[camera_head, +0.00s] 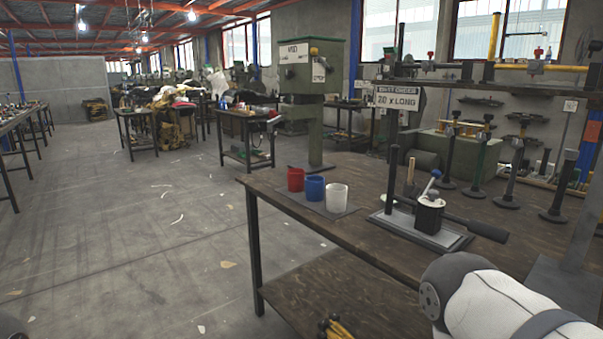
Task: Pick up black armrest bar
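A long black bar (482,229) with a thicker right end lies low across the workbench, just behind a small base plate. It may be the armrest bar, but I cannot tell for certain. Its left part is partly hidden by a black-and-white container (430,214) on the plate. The white and grey link at the lower right is part of my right arm, in front of the bench. Neither of my grippers shows in this view.
The wooden workbench (290,203) carries a red cup (296,180), a blue cup (315,188) and a white cup (336,198) on a dark mat. Upright black rods stand at the bench's back right. A green press (309,100) stands behind. The floor on the left is mostly clear.

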